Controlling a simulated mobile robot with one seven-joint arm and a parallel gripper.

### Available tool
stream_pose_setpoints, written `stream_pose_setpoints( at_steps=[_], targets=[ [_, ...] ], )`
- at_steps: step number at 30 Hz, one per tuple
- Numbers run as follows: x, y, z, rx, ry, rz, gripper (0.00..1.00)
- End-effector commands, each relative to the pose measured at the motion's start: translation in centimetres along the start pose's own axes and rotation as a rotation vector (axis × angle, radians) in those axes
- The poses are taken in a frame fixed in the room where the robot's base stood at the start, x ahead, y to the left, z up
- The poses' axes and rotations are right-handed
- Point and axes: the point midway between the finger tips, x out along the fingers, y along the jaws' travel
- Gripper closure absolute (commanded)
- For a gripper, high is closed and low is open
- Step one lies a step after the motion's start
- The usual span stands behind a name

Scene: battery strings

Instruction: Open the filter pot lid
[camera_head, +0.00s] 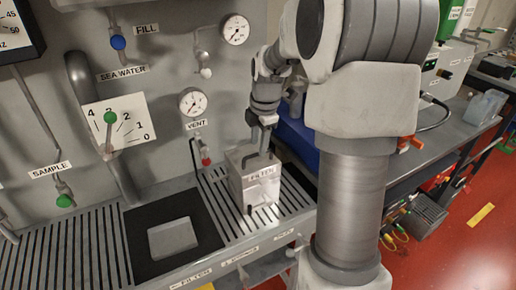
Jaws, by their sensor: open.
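The filter pot (262,192) is a light grey box labelled FILTER. It stands on the slatted bench in front of the grey panel. A small dark pin or latch shows low on its front. My gripper (262,148) points down at the top of the pot, with its fingers open around or just above the lid area. The fingers are small here, and I cannot tell whether they touch the pot. The lid's edge and any handle are largely hidden by my gripper, so I cannot tell whether the lid is open.
A black mat (143,226) with a flat grey square plate (173,238) lies left of the pot. The vent valve with a red knob (206,162) and a thin pipe are close behind the pot's left side. A blue box (297,134) is behind my arm.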

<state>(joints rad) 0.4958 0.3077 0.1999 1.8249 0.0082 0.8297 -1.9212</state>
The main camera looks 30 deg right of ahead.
Motion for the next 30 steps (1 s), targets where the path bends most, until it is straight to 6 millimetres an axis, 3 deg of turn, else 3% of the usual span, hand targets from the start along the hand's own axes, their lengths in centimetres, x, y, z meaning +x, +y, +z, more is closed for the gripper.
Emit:
stream_pose_setpoints(
  at_steps=[6, 15, 16, 23, 30],
  targets=[
    [2.1, 0.0, 0.0, 0.000, 0.000, -0.001, 0.55],
    [2.3, 0.0, 0.0, 0.001, 0.000, 0.000, 0.55],
    [2.3, 0.0, 0.0, 0.001, 0.000, 0.000, 0.57],
    [2.3, 0.0, 0.0, 0.001, 0.000, 0.000, 0.98],
    [2.3, 0.0, 0.0, 0.001, 0.000, 0.000, 1.00]
  ],
)
